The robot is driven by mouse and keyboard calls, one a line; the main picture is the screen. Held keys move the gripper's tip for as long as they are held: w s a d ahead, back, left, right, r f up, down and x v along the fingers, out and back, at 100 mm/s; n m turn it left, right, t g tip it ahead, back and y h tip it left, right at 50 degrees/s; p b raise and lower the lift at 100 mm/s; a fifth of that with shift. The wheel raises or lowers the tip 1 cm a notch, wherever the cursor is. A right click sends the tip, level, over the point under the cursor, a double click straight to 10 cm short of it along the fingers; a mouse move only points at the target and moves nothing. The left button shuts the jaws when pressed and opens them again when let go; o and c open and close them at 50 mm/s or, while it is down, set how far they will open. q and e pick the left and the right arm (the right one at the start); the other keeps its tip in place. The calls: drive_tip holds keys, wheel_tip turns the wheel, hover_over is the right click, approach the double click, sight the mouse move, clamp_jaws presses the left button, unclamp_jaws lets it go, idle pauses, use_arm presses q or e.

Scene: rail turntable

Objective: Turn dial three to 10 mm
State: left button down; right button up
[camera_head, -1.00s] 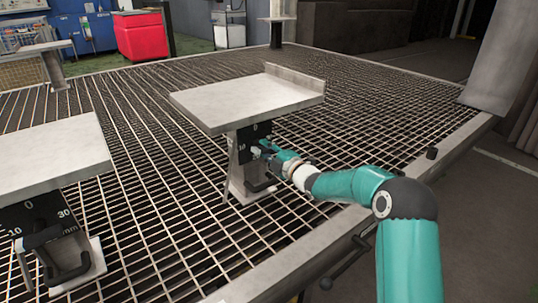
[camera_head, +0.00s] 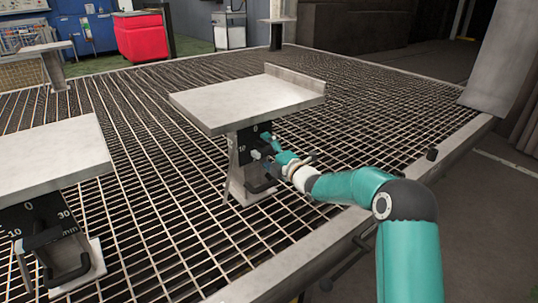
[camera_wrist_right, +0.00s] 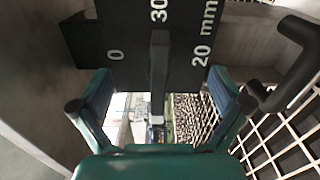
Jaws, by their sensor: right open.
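In the right wrist view the plate (camera_wrist_right: 140,38) shows 0, 30 and 20 mm; the 10 is not visible there. A grey bar-shaped knob (camera_wrist_right: 160,75) stands out from it, between the two fingers in that picture. Which mark it points to is unclear. My right gripper (camera_wrist_right: 160,95) is open, its fingers apart from the knob on both sides. It also shows in the head view (camera_head: 272,148). My left gripper is out of view.
A black bent handle (camera_head: 262,181) sits just below the dial; it also shows in the right wrist view (camera_wrist_right: 290,75). Another table (camera_head: 45,155) with a dial (camera_head: 36,215) stands at the left. The grating (camera_head: 150,190) between them is clear.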

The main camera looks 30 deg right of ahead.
drive_tip(key=s, duration=0.9)
drive_tip(key=shift+d, duration=0.4)
idle(0.5)
